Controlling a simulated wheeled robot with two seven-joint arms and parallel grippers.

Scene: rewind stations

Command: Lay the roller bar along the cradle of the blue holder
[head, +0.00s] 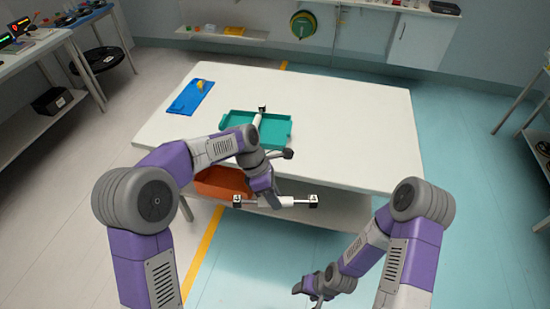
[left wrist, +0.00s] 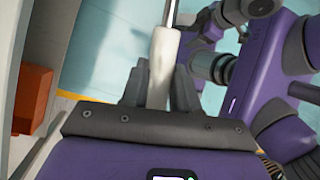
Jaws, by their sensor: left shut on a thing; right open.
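The roller bar (head: 285,201) has a white middle, thin metal rods and black-and-white end blocks. My left gripper (head: 272,197) is shut on its white middle and holds it level in front of the table's near edge. In the left wrist view the white roller (left wrist: 162,62) sits between the fingers (left wrist: 158,88). A flat blue thing (head: 186,103) lies at the table's left with a small yellow object on it; no cradle can be made out on it. My right gripper (head: 308,288) is open and empty, low in front of the table.
A teal tray (head: 283,132) on the white table (head: 345,125) holds a white bar with a dark end (head: 257,119), partly behind my left arm. The table's right half is clear. An orange-red bin (head: 222,184) is under the table.

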